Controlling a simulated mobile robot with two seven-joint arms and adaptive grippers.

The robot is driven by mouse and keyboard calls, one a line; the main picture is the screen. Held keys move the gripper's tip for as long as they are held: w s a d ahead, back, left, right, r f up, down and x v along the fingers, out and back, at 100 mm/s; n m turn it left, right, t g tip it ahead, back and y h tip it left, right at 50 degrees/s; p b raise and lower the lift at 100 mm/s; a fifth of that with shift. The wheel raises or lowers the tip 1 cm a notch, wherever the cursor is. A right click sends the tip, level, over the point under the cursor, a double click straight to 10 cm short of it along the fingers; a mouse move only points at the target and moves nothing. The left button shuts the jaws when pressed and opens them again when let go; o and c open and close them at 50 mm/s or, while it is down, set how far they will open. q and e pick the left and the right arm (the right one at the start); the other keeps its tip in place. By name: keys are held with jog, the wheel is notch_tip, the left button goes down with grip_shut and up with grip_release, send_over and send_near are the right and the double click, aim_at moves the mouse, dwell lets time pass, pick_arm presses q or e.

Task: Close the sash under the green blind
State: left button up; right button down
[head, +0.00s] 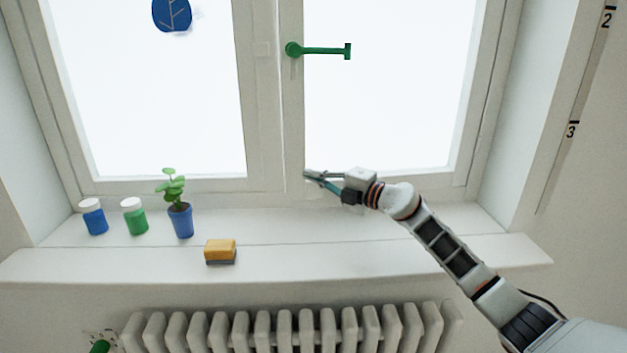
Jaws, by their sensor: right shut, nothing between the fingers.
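A white window with two sashes fills the upper view. The right sash (297,120) carries a green handle (320,50) on its left stile, with the lever pointing level to the right. The sash looks flush or nearly flush with the frame; I cannot tell whether a small gap is left. The left sash (262,120) has no handle in view. No green blind shows in this view. My right gripper (310,175) is shut and empty at the lower left corner of the right sash; I cannot tell whether it touches. My left gripper is out of view.
On the white sill (330,240) stand a blue jar (94,217), a green jar (135,218) and a plant in a blue pot (181,220). A yellow sponge (220,250) lies nearer the front edge. A radiator (285,330) is below. The sill's right part is clear.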

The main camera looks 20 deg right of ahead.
aim_at(317, 166)
jog(key=w+b, duration=0.2)
jog(key=w, duration=0.1)
jog(key=w+d+b, duration=0.1)
jog(key=w, duration=0.1)
jog(key=shift+f, duration=0.35)
jog(key=shift+w+d+r, duration=0.1)
jog(key=shift+w+r, duration=0.05)
jog(key=shift+r, duration=0.25)
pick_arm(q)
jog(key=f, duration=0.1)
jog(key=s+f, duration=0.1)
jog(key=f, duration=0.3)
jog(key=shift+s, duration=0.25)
pick_arm(e)
jog(key=shift+d+r, duration=0.1)
jog(key=shift+r, duration=0.05)
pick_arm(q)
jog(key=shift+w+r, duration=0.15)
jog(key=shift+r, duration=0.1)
pick_arm(e)
jog(key=shift+r, duration=0.1)
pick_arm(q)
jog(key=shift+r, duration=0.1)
